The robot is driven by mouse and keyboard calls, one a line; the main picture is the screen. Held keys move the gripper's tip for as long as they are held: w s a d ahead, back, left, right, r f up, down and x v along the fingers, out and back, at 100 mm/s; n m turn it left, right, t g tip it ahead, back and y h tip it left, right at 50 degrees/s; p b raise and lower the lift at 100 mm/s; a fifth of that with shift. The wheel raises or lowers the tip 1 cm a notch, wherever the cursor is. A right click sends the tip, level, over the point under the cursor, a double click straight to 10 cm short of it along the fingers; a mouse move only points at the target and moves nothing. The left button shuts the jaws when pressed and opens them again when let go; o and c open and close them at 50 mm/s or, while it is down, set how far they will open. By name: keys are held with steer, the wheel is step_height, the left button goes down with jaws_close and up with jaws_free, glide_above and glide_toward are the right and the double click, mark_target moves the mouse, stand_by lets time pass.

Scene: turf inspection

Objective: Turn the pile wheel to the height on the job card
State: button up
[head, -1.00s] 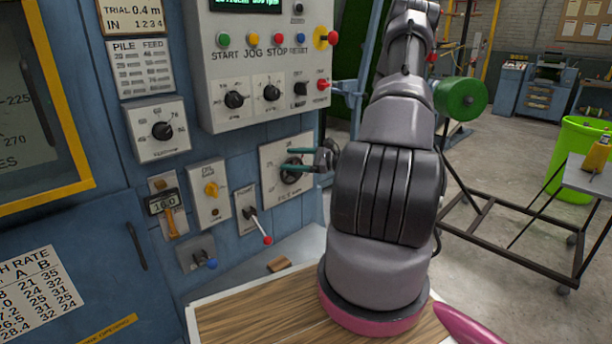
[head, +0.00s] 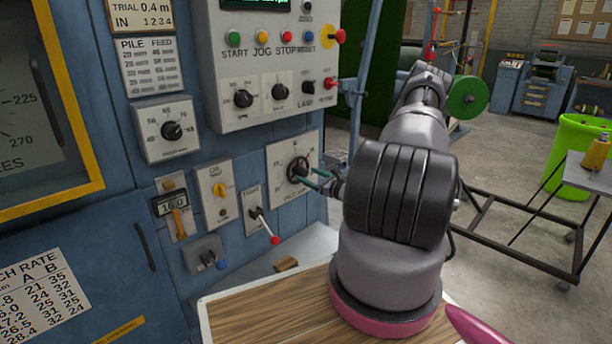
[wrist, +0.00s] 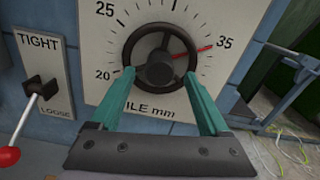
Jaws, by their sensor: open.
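The pile wheel (head: 298,169) is a dark hand wheel on a pale dial plate marked "PILE mm" on the blue machine. In the wrist view, the wheel (wrist: 160,57) has a red pointer (wrist: 193,50) aimed right, close to the 35 mark. My gripper (head: 310,178) is open at the lower right of the wheel. In the wrist view, my gripper's (wrist: 160,75) teal fingertips lie either side of the wheel's lower rim with a gap between them. I cannot tell whether either tip touches it. No readable job card with a pile height is visible.
A red-knobbed lever (head: 264,226) with a TIGHT/LOOSE plate (wrist: 45,80) is left of the dial, its handle slanting down. A control panel (head: 265,70) is above. A wooden-topped surface (head: 260,318) is below. A dark trolley frame (head: 510,215) stands right.

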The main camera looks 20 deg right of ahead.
steer(key=shift+x, duration=1.2)
jaws_close()
steer(key=shift+m, duration=0.3)
steer(key=m, duration=1.1)
steer(key=shift+m, duration=0.3)
